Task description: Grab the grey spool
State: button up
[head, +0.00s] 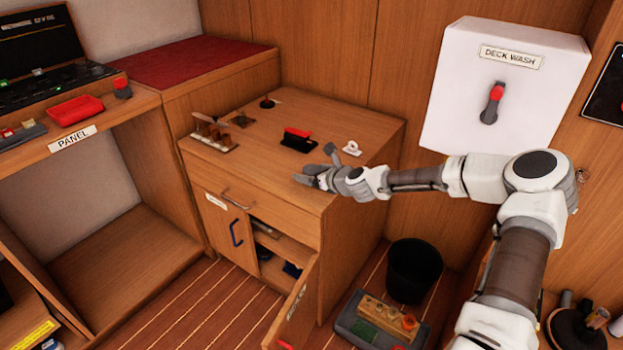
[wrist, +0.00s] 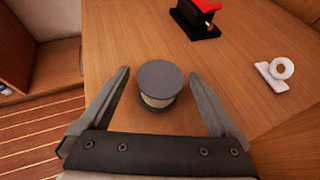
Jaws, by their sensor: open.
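The grey spool (wrist: 158,78) stands upright on the wooden cabinet top in the wrist view. It has a dark grey top disc, a pale wound middle and a dark lower disc. My gripper (wrist: 160,72) is open, with one finger on each side of the spool and a visible gap on both sides. The fingers do not appear to touch it. In the head view my gripper (head: 313,163) is low over the front right part of the cabinet top, and I cannot clearly tell the spool from the fingers there.
A black holder with a red top (head: 297,139) and a white roll on a stand (head: 351,148) are behind my gripper. A wooden rack (head: 214,133) stands at the left of the cabinet top. The cabinet door (head: 296,304) hangs open below. A black bin (head: 414,270) is on the floor.

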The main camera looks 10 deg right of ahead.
jog(key=shift+w+a+f, duration=0.1)
jog(key=shift+w+a, duration=0.05)
jog(key=shift+w, duration=0.1)
jog(key=shift+c, duration=0.4)
jog(key=c, duration=1.4)
